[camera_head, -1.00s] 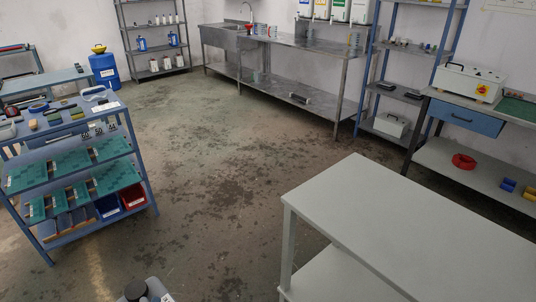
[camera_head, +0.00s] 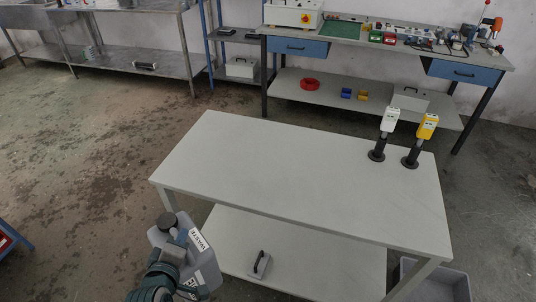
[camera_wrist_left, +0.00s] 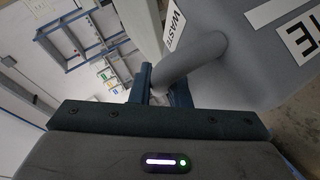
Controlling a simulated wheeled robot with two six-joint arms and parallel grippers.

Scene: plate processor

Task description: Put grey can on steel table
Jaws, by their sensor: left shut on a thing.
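The grey can (camera_head: 207,262) with a dark cap and a white "WASTE" label is at the bottom left of the head view, tilted. My left gripper (camera_head: 170,256) is shut on its handle and holds it in front of the left end of a light grey table (camera_head: 290,170). In the left wrist view, the fingers (camera_wrist_left: 161,88) are around the handle of the can (camera_wrist_left: 240,60). A bare-metal steel bench (camera_head: 120,70) stands at the back left, along the wall. My right gripper is not in view.
Two stands with a white (camera_head: 390,120) and a yellow device (camera_head: 428,125) occupy the grey table's right back; its left and middle are clear. A workbench (camera_head: 380,46) with tools stands behind. A grey bin (camera_head: 435,283) is on the floor at lower right.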

